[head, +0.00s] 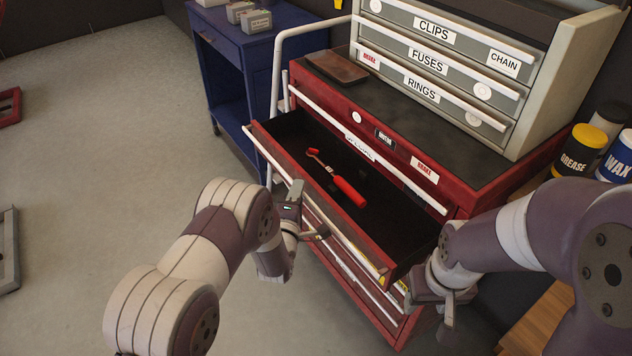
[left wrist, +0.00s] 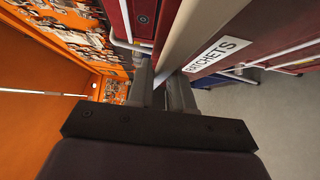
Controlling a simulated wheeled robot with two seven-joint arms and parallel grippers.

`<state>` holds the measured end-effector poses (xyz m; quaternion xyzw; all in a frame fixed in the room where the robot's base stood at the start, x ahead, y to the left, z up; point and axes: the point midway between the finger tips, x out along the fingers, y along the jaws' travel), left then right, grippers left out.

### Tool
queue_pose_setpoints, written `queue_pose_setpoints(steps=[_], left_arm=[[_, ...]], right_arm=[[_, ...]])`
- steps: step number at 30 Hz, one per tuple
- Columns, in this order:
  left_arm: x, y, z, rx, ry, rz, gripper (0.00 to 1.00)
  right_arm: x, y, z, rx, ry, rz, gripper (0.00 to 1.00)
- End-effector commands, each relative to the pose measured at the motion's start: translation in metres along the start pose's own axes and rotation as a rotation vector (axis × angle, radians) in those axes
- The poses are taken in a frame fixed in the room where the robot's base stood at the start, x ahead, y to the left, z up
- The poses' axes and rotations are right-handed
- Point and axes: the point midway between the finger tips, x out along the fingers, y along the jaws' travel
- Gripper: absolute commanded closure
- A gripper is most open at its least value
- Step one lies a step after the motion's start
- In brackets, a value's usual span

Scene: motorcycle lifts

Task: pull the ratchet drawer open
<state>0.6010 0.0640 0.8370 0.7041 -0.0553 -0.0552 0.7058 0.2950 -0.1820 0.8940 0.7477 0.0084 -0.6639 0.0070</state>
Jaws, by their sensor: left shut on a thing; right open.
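The ratchet drawer (head: 398,226) stands pulled out of the red tool chest, with its dark inside visible in the head view. A ratchet with a red handle (head: 348,191) lies in it. My left gripper (head: 318,233) is at the drawer's front edge. In the left wrist view its fingers (left wrist: 163,90) are shut on the drawer's grey handle strip (left wrist: 200,42), beside a white label reading RATCHETS (left wrist: 217,55). My right gripper (head: 443,298) is open and empty near the drawer's right front corner. Whether it touches the drawer cannot be told.
A grey cabinet (head: 440,60) labelled CLIPS, FUSES and RINGS sits on the red chest (head: 470,185). Grease (head: 578,152) and wax (head: 618,158) tubs stand at the right. A blue cart (head: 245,60) is behind left. The floor (head: 90,120) at left is mostly clear.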

Motion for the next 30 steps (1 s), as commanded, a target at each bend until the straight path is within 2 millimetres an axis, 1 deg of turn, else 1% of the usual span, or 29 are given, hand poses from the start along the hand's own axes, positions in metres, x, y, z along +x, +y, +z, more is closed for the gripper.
queue_pose_setpoints(steps=[1, 6, 13, 18, 21, 30], left_arm=[[-0.009, 0.001, -0.009, 0.001, 0.002, -0.006, 1.00], [-0.037, 0.000, -0.036, 0.001, 0.002, -0.006, 1.00], [-0.062, -0.001, -0.061, 0.000, 0.000, -0.006, 1.00], [-0.071, -0.001, -0.070, 0.001, 0.000, -0.005, 1.00], [-0.074, -0.001, -0.072, 0.001, -0.002, -0.004, 1.00], [-0.075, -0.001, -0.073, 0.001, -0.003, -0.004, 1.00]], right_arm=[[-0.004, 0.000, -0.001, 0.000, 0.000, 0.000, 0.49], [-0.009, 0.000, -0.001, 0.000, 0.000, 0.000, 0.49], [-0.013, 0.000, -0.002, 0.000, 0.000, 0.000, 0.49], [-0.015, 0.000, -0.002, 0.000, 0.000, 0.000, 0.49], [-0.015, 0.000, -0.002, 0.000, 0.000, 0.000, 0.49], [-0.015, 0.000, -0.002, 0.000, 0.000, 0.000, 0.49]])
